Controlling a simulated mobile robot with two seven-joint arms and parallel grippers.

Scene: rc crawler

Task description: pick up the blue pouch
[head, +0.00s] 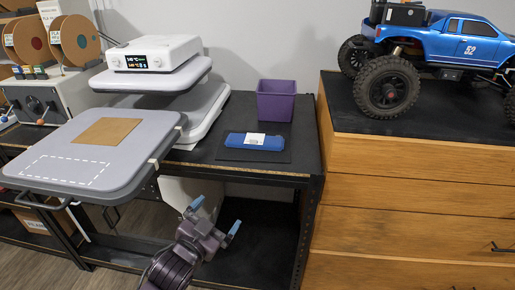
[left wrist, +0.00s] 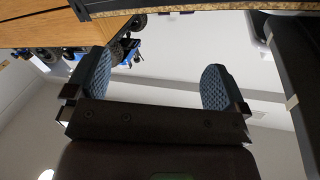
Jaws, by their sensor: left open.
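The blue pouch (head: 254,141) lies flat on a dark mat (head: 230,155) on the black table in the head view, with a white label on its top. My left gripper (head: 214,218) is in front of the table and appears lower than its top, apart from the pouch. Its two blue-padded fingers are spread with nothing between them. In the left wrist view the open fingers (left wrist: 157,88) point past the table edge, and the pouch is not seen there. My right gripper is in neither view.
A purple bin (head: 276,101) stands behind the pouch. A heat press (head: 155,55) with a grey platen (head: 60,185) juts out at left. A wooden drawer cabinet (head: 420,155) at right carries a blue crawler truck (head: 450,45). The table's front edge (head: 250,174) lies between gripper and pouch.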

